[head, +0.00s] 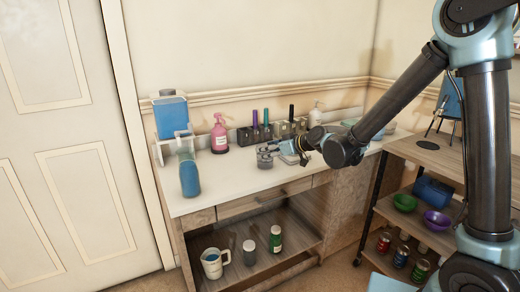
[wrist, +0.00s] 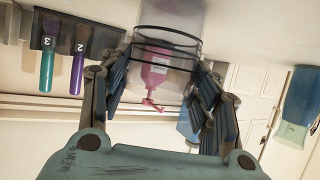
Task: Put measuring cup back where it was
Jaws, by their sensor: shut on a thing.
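My gripper (head: 283,154) is over the white counter, with its fingers around a clear cylindrical cup (wrist: 168,35) with dark bands, which I take as the measuring cup. In the wrist view my gripper (wrist: 165,80) has one finger on each side of the cup. The cup (head: 264,159) is small and greyish in the head view, close to the counter surface. I cannot tell whether its base touches the counter.
The counter (head: 230,188) holds a pink pump bottle (head: 219,137), a dark rack with brushes (head: 254,133), and a blue dispenser (head: 171,116). A blue bottle (head: 189,176) stands at the front left. A white mug (head: 211,266) stands on the shelf below. The front counter middle is clear.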

